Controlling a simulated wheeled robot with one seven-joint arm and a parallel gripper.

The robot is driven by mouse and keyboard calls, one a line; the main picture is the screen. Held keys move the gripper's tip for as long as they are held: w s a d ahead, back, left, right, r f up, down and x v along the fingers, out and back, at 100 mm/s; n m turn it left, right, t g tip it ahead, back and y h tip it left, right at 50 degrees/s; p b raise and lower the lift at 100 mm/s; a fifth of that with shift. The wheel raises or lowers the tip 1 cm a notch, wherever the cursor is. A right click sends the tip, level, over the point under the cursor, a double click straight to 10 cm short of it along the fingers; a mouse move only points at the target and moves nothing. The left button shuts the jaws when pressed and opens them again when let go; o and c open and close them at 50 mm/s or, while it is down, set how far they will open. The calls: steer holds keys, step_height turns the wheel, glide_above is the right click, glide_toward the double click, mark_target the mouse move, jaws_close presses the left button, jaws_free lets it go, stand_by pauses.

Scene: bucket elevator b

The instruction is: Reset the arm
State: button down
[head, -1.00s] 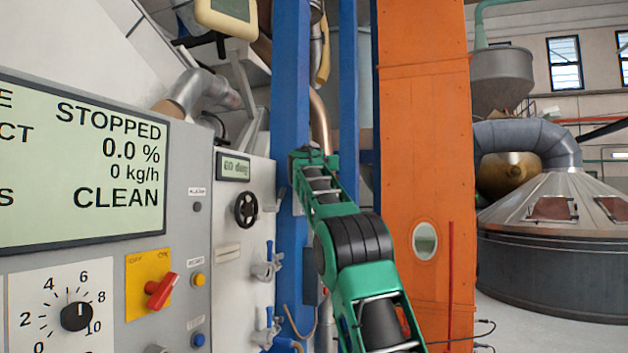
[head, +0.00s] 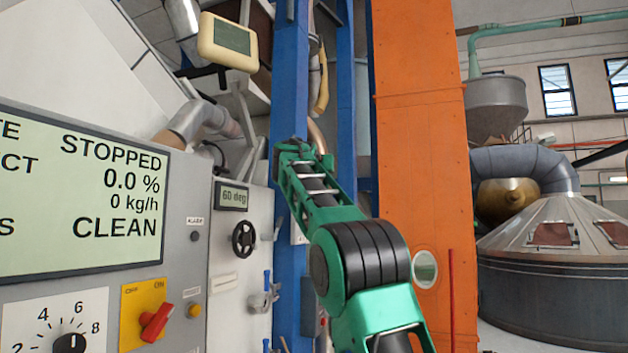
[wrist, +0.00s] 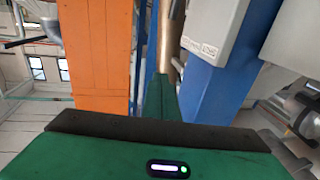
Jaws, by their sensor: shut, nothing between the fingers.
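My green arm with black joint bands rises from the lower right of the head view and points up and left, away from the camera. My gripper (head: 291,146) is at its far end, small and in front of a blue post (head: 290,80). In the wrist view my gripper (wrist: 161,88) shows as a narrow green shape beyond the wide green wrist housing with its black edge. It is shut and empty. In the head view the arm's end overlaps the post; I cannot tell the gap between them.
At left, a control panel (head: 183,260) reads STOPPED, 0.0 %, 0 kg/h, CLEAN, with a red switch (head: 156,322) on yellow. Behind it stand a black handwheel (head: 243,239) and a "60 deg" display (head: 232,197). An orange column (head: 420,150) stands right of the arm. Open floor shows lower right.

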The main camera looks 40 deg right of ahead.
stand_by(0.4)
steer(key=s+a+f+n+g+y, duration=0.1)
steer(key=s+f+g+y, duration=0.1)
steer(key=s+f, duration=0.65)
steer(key=s+f+g+y, duration=0.2)
steer(key=s+f+y, duration=0.15)
steer(key=f, duration=1.05)
steer(key=s+a+f+n+g+y, duration=0.1)
steer(key=s+f+g+y, duration=0.1)
steer(key=s+f, duration=0.75)
steer(key=s+a+f+g+y, duration=0.2)
steer(key=s+a+f, duration=0.4)
steer(key=s+f, duration=0.4)
steer(key=s+a+f+g+y, duration=0.2)
steer(key=s+a+f, duration=0.4)
steer(key=s+f, duration=0.3)
steer(key=s+a+f+g+y, duration=0.2)
steer(key=s+a+f, duration=0.4)
steer(key=s+f, duration=0.4)
step_height(320, 180, down, 2)
steer(key=shift+s+f+n+g, duration=0.1)
steer(key=shift+s+n+g, duration=0.2)
steer(key=shift+g, duration=0.1)
steer(key=shift+a, duration=0.15)
